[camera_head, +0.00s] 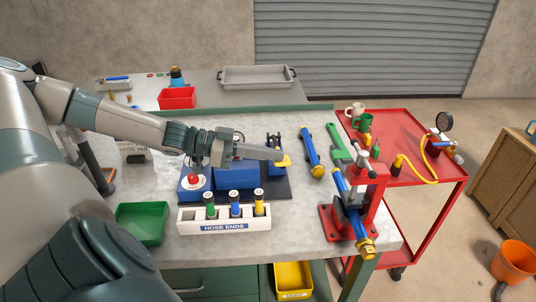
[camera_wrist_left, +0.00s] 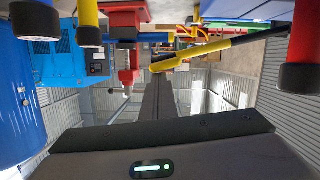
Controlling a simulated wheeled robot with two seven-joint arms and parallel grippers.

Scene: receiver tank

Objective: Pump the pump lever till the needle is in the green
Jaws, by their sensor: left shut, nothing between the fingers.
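The pump unit stands on a dark base plate (camera_head: 277,188) on the bench, with a blue tank block (camera_head: 237,176) and a red knob (camera_head: 193,178) at its left. A round gauge (camera_head: 238,136) shows partly behind my left gripper; its needle cannot be read. My left gripper (camera_head: 281,156) is shut and empty, reaching right above the blue block, its tip close to a yellow part at the unit's right. I cannot tell whether they touch. In the left wrist view a yellow and black bar (camera_wrist_left: 215,50), perhaps the pump lever, crosses beyond the grey fingers (camera_wrist_left: 158,100). My right gripper is not seen.
A white hose-ends rack (camera_head: 225,222) stands in front of the unit, a green tray (camera_head: 142,222) at its left. A red vise (camera_head: 370,205) holds a blue tube at right. A blue-yellow tool (camera_head: 311,150) and a green wrench (camera_head: 338,146) lie behind. A red cart (camera_head: 400,150) stands at right.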

